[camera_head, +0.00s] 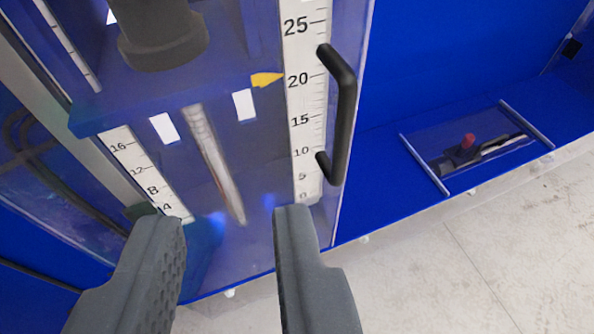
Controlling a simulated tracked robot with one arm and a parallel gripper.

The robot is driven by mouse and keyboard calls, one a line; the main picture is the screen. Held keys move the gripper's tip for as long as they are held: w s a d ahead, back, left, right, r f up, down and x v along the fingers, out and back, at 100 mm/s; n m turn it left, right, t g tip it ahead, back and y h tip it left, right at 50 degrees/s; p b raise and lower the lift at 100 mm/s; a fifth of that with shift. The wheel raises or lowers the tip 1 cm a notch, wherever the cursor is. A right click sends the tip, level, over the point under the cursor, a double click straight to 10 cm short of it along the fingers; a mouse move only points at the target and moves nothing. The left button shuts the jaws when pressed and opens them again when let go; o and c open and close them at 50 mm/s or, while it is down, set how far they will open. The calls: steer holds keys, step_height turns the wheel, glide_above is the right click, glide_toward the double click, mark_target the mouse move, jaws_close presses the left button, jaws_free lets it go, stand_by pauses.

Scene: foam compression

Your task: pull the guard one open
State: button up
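The guard (265,165) is a clear panel at the left and middle of the view, in front of the inside of a blue machine. A black bar handle (346,115) is fixed near its right edge and stands upright. My gripper (228,218) is open and empty, with its two grey fingers at the bottom of the view. The handle is above and to the right of the right finger, and the fingers are apart from it. I cannot tell whether the fingers touch the panel.
Behind the panel are scales (306,90), a yellow pointer (267,79) and a dark cylinder (160,35). To the right is an open blue bay with a clear cover (470,150) over a red-knobbed part. Pale floor (480,260) is clear at lower right.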

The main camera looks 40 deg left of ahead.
mark_target(343, 150)
steer(key=w+d+f+n+t+y+b, duration=0.1)
steer(key=w+d+f+t+y+b, duration=0.15)
steer(key=d+f, duration=0.5)
steer(key=shift+t+y, duration=0.35)
steer(key=x, duration=0.5)
steer(key=p+x, duration=0.1)
steer(key=x, duration=0.4)
steer(key=f+p+x, duration=0.1)
steer(key=x, duration=0.3)
steer(key=shift+w+a+f, duration=0.15)
steer(key=shift+a, duration=0.3)
